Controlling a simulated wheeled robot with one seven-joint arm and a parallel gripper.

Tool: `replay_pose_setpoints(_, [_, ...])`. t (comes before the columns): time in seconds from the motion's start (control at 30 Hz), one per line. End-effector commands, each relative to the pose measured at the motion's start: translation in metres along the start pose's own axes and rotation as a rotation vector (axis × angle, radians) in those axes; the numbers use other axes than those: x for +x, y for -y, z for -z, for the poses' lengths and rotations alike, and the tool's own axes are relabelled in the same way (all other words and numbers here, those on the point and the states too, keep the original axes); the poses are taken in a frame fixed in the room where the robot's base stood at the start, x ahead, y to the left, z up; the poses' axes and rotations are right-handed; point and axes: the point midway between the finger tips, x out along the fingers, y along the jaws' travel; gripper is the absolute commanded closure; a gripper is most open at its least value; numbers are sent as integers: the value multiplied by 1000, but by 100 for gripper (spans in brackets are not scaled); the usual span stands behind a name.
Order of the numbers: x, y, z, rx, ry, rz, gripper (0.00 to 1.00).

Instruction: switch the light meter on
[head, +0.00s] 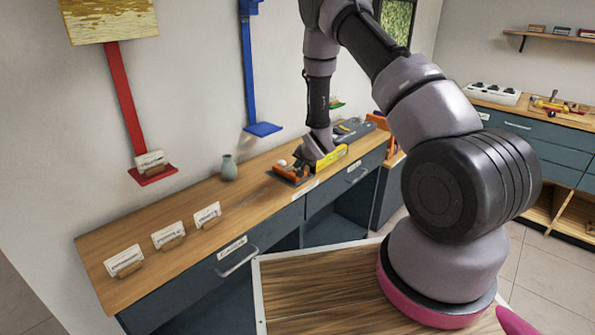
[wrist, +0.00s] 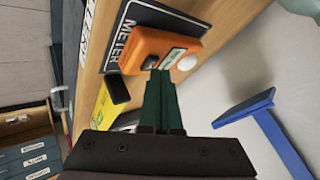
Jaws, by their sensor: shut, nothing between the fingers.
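The light meter is an orange box (wrist: 153,44) with a white dome (wrist: 188,62), a pale label or display and a small black part (wrist: 150,62) on its near side. In the head view the light meter (head: 291,174) sits on the wooden counter, partly behind my gripper (head: 304,164). In the wrist view my gripper (wrist: 161,76) is shut and empty, its fingertips close to the meter's black part. I cannot tell if they touch it. The switch's state is not clear.
A yellow item (head: 330,158) stands right beside the meter, with a black part on it in the wrist view. A blue wall bracket (head: 262,129) and a greenish vase (head: 229,168) are near. Several card holders (head: 168,236) stand along the left counter, which has free room between.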

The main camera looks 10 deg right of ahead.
Motion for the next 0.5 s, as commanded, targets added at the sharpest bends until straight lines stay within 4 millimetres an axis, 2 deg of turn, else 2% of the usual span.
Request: replay_pose_setpoints(0.5, [-10,8,8,2,-2,2,100])
